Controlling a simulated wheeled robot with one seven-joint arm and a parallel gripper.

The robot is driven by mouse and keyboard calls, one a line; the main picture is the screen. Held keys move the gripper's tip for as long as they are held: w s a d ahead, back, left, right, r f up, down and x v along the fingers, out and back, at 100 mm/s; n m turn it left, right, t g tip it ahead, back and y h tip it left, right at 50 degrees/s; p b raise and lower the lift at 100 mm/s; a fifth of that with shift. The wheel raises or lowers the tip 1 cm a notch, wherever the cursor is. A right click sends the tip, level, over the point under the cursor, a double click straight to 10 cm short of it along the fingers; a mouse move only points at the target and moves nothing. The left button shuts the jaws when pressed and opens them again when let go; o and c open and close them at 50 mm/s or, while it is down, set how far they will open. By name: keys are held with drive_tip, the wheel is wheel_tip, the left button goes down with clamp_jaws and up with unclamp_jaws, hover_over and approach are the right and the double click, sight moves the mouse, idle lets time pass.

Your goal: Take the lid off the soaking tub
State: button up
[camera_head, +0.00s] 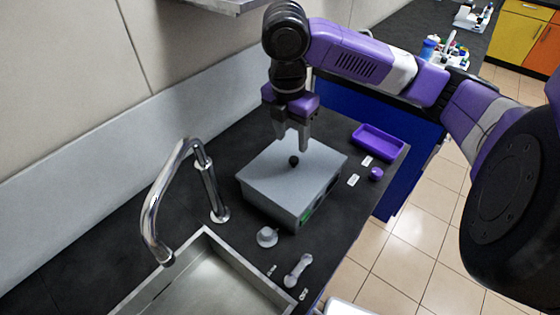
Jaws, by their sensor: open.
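The soaking tub (267,206) is a grey metal box on the dark counter, right of the tap. Its flat grey lid (315,167) is on top, with a small round black knob (294,161) near the middle. My gripper (292,147) points down just above the lid, its fingers apart near the knob. The gripper is open and holds nothing. Whether the fingertips reach down beside the knob or stay above it, I cannot tell from this view.
A steel sink (205,245) with a tall curved tap (152,215) lies to the left front. A purple tray (379,141), a purple round item (376,174) and small white labels are right of the tub. Clear glassware (297,270) and a funnel-like piece (267,237) lie in front.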

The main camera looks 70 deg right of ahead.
sight(294, 159)
drive_tip(key=shift+s+d+f+p, duration=0.1)
drive_tip(key=shift+d+f+p, duration=0.1)
drive_tip(key=shift+f, duration=1.05)
drive_tip(key=shift+d+f+p, duration=0.15)
drive_tip(key=shift+f+p, duration=0.05)
drive_tip(key=shift+f, duration=1.1)
drive_tip(key=shift+s+d+f+p, duration=0.1)
drive_tip(key=shift+d+f+p, duration=0.1)
drive_tip(key=shift+f, duration=1.05)
clamp_jaws()
